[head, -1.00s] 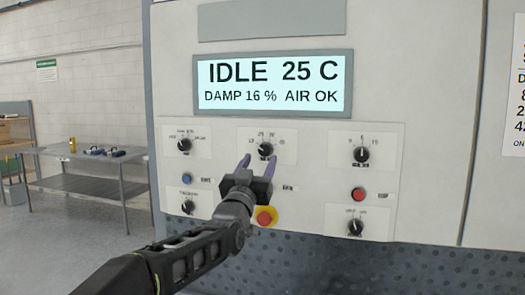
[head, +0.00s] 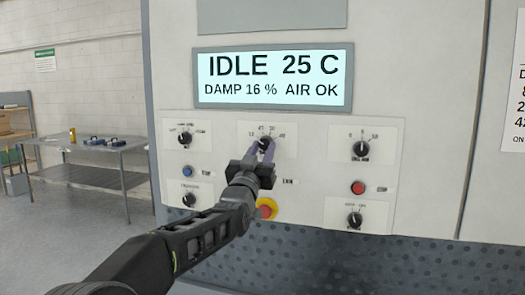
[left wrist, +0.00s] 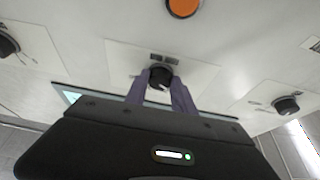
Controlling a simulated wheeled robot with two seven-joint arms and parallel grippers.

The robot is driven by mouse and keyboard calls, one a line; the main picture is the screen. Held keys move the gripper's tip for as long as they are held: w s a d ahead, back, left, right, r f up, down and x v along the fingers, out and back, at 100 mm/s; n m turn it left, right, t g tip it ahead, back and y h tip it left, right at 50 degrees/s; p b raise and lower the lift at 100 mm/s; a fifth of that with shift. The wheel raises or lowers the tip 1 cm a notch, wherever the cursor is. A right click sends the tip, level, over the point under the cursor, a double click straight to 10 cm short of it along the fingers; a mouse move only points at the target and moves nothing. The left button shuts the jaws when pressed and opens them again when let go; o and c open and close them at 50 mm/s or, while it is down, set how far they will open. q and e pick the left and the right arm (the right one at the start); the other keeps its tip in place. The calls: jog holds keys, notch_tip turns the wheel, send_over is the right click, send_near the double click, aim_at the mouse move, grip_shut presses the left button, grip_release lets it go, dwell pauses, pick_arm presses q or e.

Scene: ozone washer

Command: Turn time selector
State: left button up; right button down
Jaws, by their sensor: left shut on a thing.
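The time selector appears to be the black knob (head: 264,144) at the top middle of the washer's control panel, with number marks around it. It also shows in the left wrist view (left wrist: 160,77), upside down, between the fingers. My left gripper (head: 265,152) has its two purple fingers closed on the knob's sides; they show in the left wrist view (left wrist: 161,88) too. The fingers hide part of the knob and its lower label. My right gripper is not in view.
Other knobs stand at the upper left (head: 185,139), upper right (head: 361,148), lower left (head: 189,199) and lower right (head: 354,219). A blue button (head: 187,170), a red button (head: 358,188) and a red-and-yellow emergency button (head: 267,208) are nearby. The display (head: 275,78) reads IDLE 25 C.

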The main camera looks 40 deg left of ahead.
pick_arm(q)
grip_shut()
jog(key=shift+f, duration=0.1)
